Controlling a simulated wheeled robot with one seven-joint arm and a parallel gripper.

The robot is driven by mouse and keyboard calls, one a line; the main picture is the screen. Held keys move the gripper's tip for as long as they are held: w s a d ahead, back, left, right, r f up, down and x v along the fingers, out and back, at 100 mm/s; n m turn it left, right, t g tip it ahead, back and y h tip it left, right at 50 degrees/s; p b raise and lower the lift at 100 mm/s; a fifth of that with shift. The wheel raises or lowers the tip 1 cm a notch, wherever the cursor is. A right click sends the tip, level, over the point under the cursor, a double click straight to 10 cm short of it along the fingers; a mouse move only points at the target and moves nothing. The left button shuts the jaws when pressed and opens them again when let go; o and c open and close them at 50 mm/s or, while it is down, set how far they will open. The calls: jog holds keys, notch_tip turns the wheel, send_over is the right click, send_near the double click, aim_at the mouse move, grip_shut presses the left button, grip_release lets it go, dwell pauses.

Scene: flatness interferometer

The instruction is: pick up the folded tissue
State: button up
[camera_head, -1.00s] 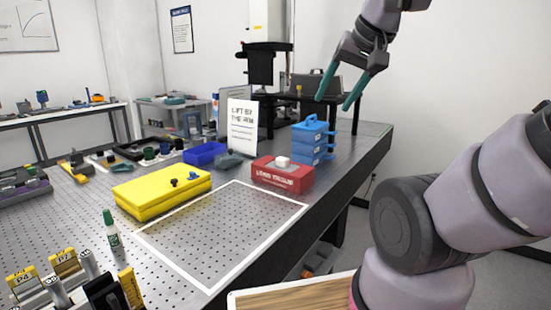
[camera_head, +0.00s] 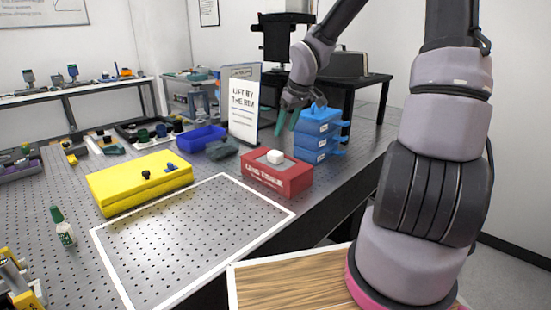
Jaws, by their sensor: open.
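The folded tissue (camera_head: 275,157) is a small white piece on top of the red box (camera_head: 277,181), which is printed with lens tissue lettering. My gripper (camera_head: 286,126) has two teal fingers pointing down, parted and with nothing between them. In the picture it is above and slightly right of the tissue, clear of it. How far it is in depth from the tissue is hard to tell. Nothing hides the tissue.
Blue stacked cases (camera_head: 317,140) stand close behind and right of the red box. A sign (camera_head: 243,105) stands behind it. A yellow case (camera_head: 140,182) is to the left. The white-outlined area (camera_head: 190,240) on the perforated table is clear.

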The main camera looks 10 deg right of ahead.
aim_at(276, 152)
jog(key=shift+y, duration=0.3)
jog(key=x, duration=0.5)
jog(key=shift+w+a+f, duration=0.1)
jog(key=shift+w+a, duration=0.15)
jog(key=shift+w, duration=0.1)
jog(key=shift+s+x, duration=0.1)
jog(key=shift+x, duration=1.4)
jog(key=shift+s+x, duration=0.15)
jog(key=shift+x, duration=1.4)
jog(key=shift+d, duration=0.2)
grip_shut()
